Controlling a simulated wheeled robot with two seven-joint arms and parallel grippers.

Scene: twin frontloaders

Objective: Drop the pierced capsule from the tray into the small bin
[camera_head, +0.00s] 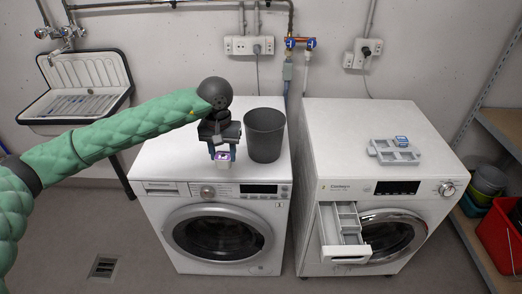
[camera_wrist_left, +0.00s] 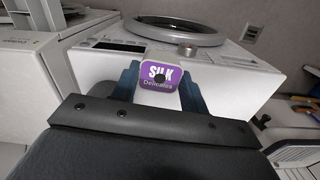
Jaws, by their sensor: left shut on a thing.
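My left gripper (camera_head: 222,153) is shut on a white capsule with a purple label (camera_wrist_left: 158,75). The label reads "SILK Delicates" and has a dark round spot near its middle. The capsule also shows in the head view (camera_head: 223,158), between the fingertips, over the front part of the left washing machine's top. The small dark grey bin (camera_head: 265,138) stands upright on that machine, just right of the gripper; its inside bottom is hidden. The grey tray (camera_head: 381,157) lies on the right machine, with a blue-labelled capsule (camera_head: 401,140) at its back. My right gripper is not in view.
The left washing machine (camera_head: 165,160) has free top left of the gripper. The right washing machine (camera_head: 330,125) has its detergent drawer (camera_head: 343,232) pulled out. A sink (camera_head: 85,85) hangs at left; shelves with a red crate (camera_head: 495,235) stand at right.

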